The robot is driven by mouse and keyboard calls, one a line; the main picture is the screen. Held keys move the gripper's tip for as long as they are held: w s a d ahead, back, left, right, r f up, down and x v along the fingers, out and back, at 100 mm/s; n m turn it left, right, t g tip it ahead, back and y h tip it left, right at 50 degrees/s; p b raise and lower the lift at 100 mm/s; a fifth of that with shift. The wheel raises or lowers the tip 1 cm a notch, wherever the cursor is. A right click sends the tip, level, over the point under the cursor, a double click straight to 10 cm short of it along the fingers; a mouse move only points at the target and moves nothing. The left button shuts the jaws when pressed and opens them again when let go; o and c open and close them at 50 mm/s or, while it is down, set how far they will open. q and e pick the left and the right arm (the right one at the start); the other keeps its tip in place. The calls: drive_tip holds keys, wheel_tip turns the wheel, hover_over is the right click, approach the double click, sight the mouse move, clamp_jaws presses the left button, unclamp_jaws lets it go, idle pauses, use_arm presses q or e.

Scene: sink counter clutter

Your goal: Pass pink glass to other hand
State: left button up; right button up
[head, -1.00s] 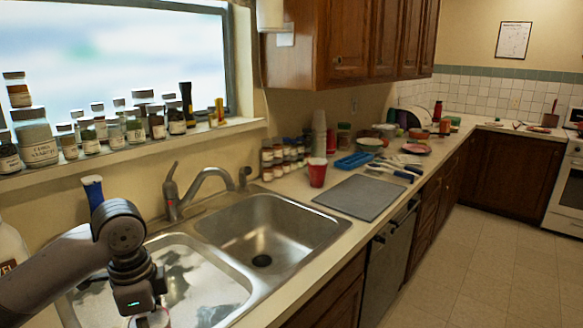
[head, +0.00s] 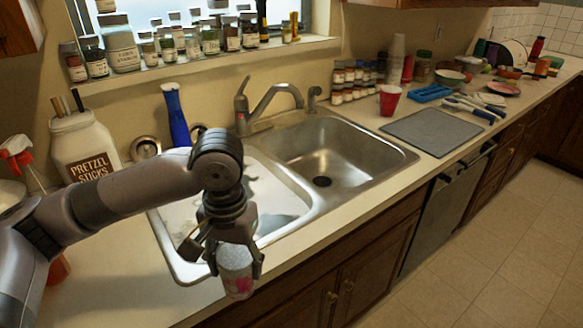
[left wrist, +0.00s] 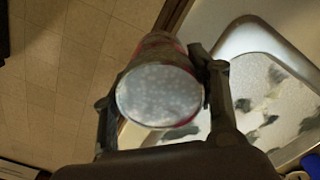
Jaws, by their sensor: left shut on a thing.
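My left gripper (head: 236,262) is shut on the pink glass (head: 237,282), which has a whitish, speckled top and pink-red marks lower down. The gripper points down and holds the glass in front of the left sink basin, near the counter's front edge. In the left wrist view the glass (left wrist: 160,95) sits between the two fingers, its pale speckled round end facing the camera. The glass's far end is hidden there. My right gripper is in neither view.
A double sink (head: 345,160) with a faucet (head: 270,105) lies beside my left arm. A pretzel jar (head: 85,150), a blue bottle (head: 176,118) and a spray bottle (head: 20,155) stand at the left. A red cup (head: 389,100) and grey mat (head: 433,131) are at the right. Open floor is in front.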

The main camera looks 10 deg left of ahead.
use_arm(q)
drive_tip(key=d+r+m, duration=0.5)
drive_tip(key=d+m, duration=0.4)
drive_tip(key=d, duration=0.4)
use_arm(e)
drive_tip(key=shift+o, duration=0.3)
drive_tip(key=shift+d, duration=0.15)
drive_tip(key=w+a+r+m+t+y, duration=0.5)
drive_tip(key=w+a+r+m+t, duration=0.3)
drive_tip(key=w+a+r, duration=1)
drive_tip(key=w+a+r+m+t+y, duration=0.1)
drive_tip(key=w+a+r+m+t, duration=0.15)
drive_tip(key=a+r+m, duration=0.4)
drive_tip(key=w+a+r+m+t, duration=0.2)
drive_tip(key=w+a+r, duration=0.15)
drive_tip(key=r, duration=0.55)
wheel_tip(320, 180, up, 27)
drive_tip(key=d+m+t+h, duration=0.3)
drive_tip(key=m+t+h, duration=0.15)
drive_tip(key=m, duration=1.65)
use_arm(q)
drive_tip(key=w+d+f+m, duration=0.4)
drive_tip(key=f, duration=0.1)
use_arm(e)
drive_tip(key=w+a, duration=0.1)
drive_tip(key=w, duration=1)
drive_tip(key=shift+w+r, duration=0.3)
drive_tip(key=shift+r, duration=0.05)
